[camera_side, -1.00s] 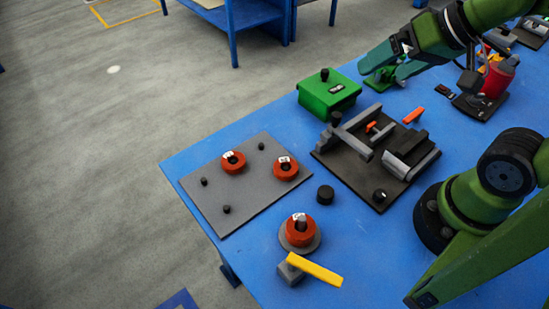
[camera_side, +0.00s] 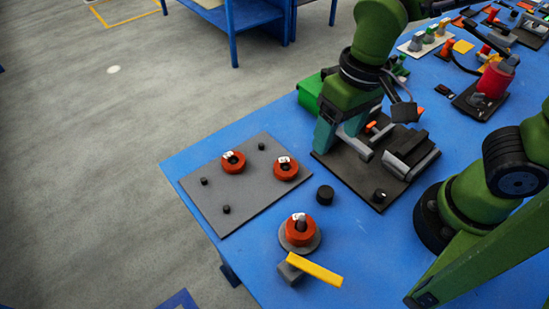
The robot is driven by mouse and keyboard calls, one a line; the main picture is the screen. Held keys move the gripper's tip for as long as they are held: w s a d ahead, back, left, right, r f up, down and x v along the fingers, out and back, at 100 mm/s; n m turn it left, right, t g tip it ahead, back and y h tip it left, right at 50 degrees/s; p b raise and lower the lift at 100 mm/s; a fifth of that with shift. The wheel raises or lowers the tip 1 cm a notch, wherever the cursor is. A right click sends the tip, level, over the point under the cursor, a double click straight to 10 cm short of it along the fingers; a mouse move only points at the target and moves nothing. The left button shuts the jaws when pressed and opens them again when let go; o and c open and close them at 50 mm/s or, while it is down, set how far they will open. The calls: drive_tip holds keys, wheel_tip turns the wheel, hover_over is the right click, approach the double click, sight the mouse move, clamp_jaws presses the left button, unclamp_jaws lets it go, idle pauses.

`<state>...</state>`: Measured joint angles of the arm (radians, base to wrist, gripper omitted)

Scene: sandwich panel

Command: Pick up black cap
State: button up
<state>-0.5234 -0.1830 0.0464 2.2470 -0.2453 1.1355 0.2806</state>
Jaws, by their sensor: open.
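The black cap (camera_side: 325,195) is a short dark cylinder standing on the blue table, between the grey panel (camera_side: 218,214) and the black fixture board (camera_side: 380,197). My gripper (camera_side: 337,143) points down with its teal fingers apart and nothing seen between them. It is above and behind the cap in the side view, in front of the black fixture and apart from the cap. The exact height of the fingertips is hard to tell.
A red ring on a grey base (camera_side: 299,236) and a yellow bar on a grey block (camera_side: 315,269) stand in front. The green box (camera_side: 309,92) is partly hidden behind my arm. Blue table around the cap is clear.

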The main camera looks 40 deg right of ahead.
drive_tip(key=a, duration=0.1)
drive_tip(key=m+h, duration=0.1)
drive_tip(key=m, duration=0.1)
hover_over(326, 192)
drive_tip(key=shift+g, duration=0.4)
drive_tip(key=f, duration=1.2)
drive_tip(key=shift+w+a, duration=0.15)
drive_tip(key=shift+a, duration=0.05)
drive_tip(key=f, duration=0.4)
drive_tip(key=shift+s+d, duration=0.25)
drive_tip(key=shift+f, duration=0.6)
drive_tip(key=shift+c, duration=0.4)
drive_tip(key=c, duration=1)
drive_tip(key=shift+r, duration=0.1)
drive_tip(key=shift+c, duration=0.2)
